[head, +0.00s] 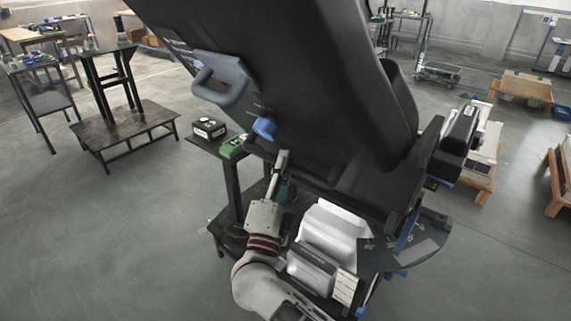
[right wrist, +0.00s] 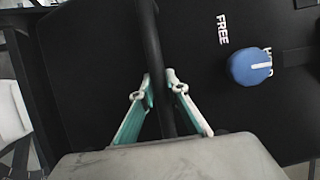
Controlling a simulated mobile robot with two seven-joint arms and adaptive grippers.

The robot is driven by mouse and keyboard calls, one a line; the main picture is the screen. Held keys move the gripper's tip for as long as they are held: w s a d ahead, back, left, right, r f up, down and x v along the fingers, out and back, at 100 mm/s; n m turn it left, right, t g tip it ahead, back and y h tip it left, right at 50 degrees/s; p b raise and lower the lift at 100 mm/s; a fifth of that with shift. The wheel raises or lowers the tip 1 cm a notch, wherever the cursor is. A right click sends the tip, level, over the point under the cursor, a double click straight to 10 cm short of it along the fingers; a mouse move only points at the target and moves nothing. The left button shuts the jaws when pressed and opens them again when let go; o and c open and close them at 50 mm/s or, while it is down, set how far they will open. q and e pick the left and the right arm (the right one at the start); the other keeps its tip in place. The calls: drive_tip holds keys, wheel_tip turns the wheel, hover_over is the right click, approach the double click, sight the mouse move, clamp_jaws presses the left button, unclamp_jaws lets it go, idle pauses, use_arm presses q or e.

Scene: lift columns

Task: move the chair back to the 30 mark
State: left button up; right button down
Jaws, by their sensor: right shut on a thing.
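The chair (head: 300,70) is large and black, with its back tilted over the middle of the head view. A grey loop handle (head: 222,85) sits on it. Small white markings near that handle are too small to read. A blue knob (head: 265,128) is lower on the chair. In the right wrist view, the knob (right wrist: 250,67) sits between the word FREE and a partly covered word; its white line points toward the covered word. My right gripper (head: 283,168) is shut on a dark bar (right wrist: 150,40) beside the knob. My left gripper is not in view.
A low dark stand (head: 228,185) with a green box (head: 234,147) and a black box (head: 208,128) is left of my right arm. Dark tables (head: 125,128) stand at the left. Wooden pallets are at the right. Open floor lies at the lower left.

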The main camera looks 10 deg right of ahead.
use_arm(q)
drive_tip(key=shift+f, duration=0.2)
use_arm(e)
drive_tip(key=shift+a+f, duration=0.1)
drive_tip(key=shift+f, duration=0.45)
drive_tip(key=c, duration=2)
unclamp_jaws()
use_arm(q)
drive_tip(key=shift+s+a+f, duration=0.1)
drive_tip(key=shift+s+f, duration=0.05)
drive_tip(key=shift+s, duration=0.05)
use_arm(e)
drive_tip(key=shift+o, duration=0.2)
drive_tip(key=shift+s+r, duration=0.1)
drive_tip(key=shift+r, duration=0.05)
